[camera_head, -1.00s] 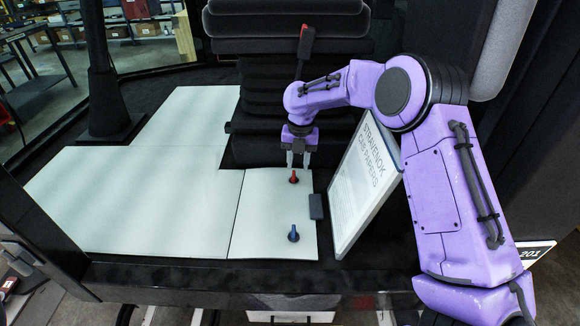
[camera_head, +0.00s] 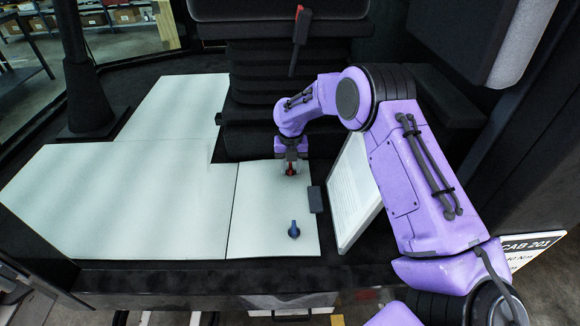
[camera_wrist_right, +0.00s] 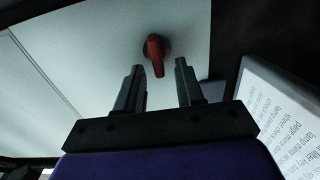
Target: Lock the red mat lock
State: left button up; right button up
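The red mat lock (camera_head: 290,170) is a small red knob on the small pale mat panel, near its back edge. In the right wrist view the red lock (camera_wrist_right: 154,56) shows just beyond the fingertips, its handle pointing toward the gripper. My right gripper (camera_head: 291,164) is at the red lock in the head view. In the wrist view the right gripper (camera_wrist_right: 160,72) is open, with a gap between its two fingers; whether they touch the lock I cannot tell. The pale mat (camera_head: 265,215) lies flat on the cab floor. My left gripper is not in view.
A blue lock (camera_head: 294,230) stands on the same panel nearer the front. A small dark block (camera_head: 315,199) sits at the panel's right edge. A framed paper board (camera_head: 350,190) leans right of it. The seat (camera_head: 270,80) rises behind. The larger mat (camera_head: 120,200) is clear.

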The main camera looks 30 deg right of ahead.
jog(key=shift+f, duration=0.1)
grip_shut()
jog(key=m+p, duration=0.2)
jog(key=shift+w+a+r+m+p, duration=0.15)
jog(key=shift+r+m+p, duration=0.1)
jog(key=shift+m+p, duration=0.15)
jog(key=m, duration=0.1)
jog(key=m+p, duration=0.1)
jog(key=m, duration=0.1)
jog(key=shift+w+a+m+p, duration=0.15)
jog(key=shift+w+m+p, duration=0.15)
jog(key=shift+p, duration=0.1)
jog(key=m, duration=0.2)
jog(key=shift+w+m+p, duration=0.2)
jog(key=shift+m+p, duration=0.1)
jog(key=shift+p, duration=0.1)
jog(key=m, duration=0.2)
jog(key=shift+w+a+f+m+p, duration=0.1)
jog(key=shift+w+m+p, duration=0.1)
jog(key=shift+m+p, duration=0.15)
jog(key=m, duration=0.6)
jog(key=shift+w, duration=0.35)
jog(key=shift+m, duration=0.25)
